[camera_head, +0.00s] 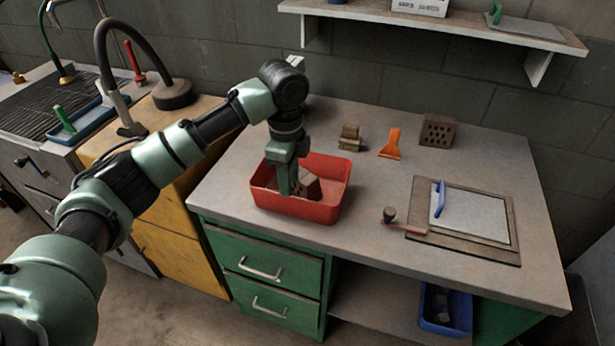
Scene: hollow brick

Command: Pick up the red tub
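The red tub (318,209) sits on the left part of the grey worktop. A brown brick-like block (308,186) lies inside it. My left gripper (287,190) points down at the tub's left side, with its fingers reaching into the tub next to the block. The finger gap is hidden at this angle, so I cannot tell whether it is open, shut or touching the tub wall. My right gripper is not in view.
Behind the tub are a small brown block (350,137), an orange scraper (391,144) and a hollow brick (438,131). A trowel (403,222) and a board with a blue-handled float (468,212) lie to the right. A shelf (440,27) hangs above.

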